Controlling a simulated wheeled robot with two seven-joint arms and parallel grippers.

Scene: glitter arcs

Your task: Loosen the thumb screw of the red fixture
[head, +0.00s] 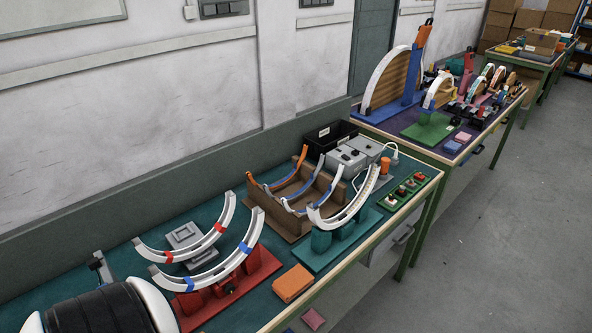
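The red fixture (262,266) stands on the teal-topped near table, left of the middle. A curved white rail (222,268) with blue bands rests in it, ends pointing up. A small dark round knob, seemingly the thumb screw (229,290), shows on the fixture's front side; how tight it is cannot be told. A second white rail (190,252) with red bands lies behind, by a grey block (186,236).
An orange box (292,283) lies right of the red fixture near the table's front edge. A teal fixture (330,245) with a white arc and a brown cardboard rack (284,222) with arcs stand further right. A black bin (329,139) is behind.

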